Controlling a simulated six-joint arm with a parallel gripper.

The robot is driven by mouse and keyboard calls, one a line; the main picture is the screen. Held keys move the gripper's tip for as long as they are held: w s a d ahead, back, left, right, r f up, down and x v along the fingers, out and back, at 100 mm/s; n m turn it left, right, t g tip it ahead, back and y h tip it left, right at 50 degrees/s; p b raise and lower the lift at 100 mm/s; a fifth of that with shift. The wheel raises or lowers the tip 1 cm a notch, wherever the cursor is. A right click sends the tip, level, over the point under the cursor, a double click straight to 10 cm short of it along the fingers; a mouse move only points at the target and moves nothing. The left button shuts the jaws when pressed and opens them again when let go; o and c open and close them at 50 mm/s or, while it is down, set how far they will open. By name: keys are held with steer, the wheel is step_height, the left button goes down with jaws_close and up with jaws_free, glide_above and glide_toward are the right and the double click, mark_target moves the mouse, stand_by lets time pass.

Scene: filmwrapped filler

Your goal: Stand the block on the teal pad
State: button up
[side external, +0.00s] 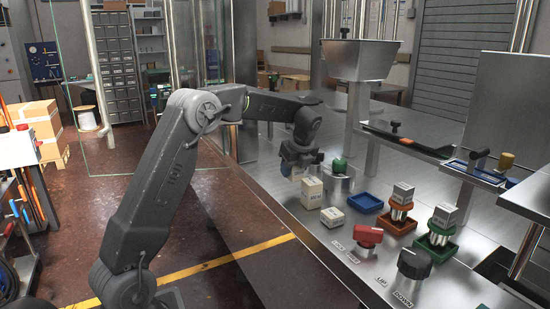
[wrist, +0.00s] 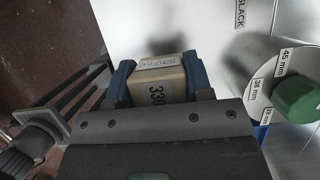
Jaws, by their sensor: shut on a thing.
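My gripper (side external: 299,166) is above the left part of the steel bench in the side view, shut on a tan block. In the wrist view the block (wrist: 158,84) sits between the two blue jaws, with "330" printed on its near face. In the side view my gripper mostly hides it. I cannot pick out a teal pad with certainty. A blue shallow tray (side external: 366,203) lies empty to the right of my gripper, and a green tray (side external: 430,251) farther right holds a metal-and-white piece.
A cream block (side external: 312,192) and a lower cream box (side external: 332,217) stand near my gripper. A steel cylinder with a green knob (side external: 339,167) is close by, also in the wrist view (wrist: 297,98). An orange tray (side external: 397,229), red knob (side external: 367,237) and black knob (side external: 413,264) lie right.

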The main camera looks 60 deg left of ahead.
mark_target(294, 180)
steer(key=shift+w+f, duration=0.1)
steer(key=shift+f, duration=1.7)
steer(key=shift+f, duration=0.15)
steer(key=o, duration=1.1)
steer(key=shift+d, duration=0.1)
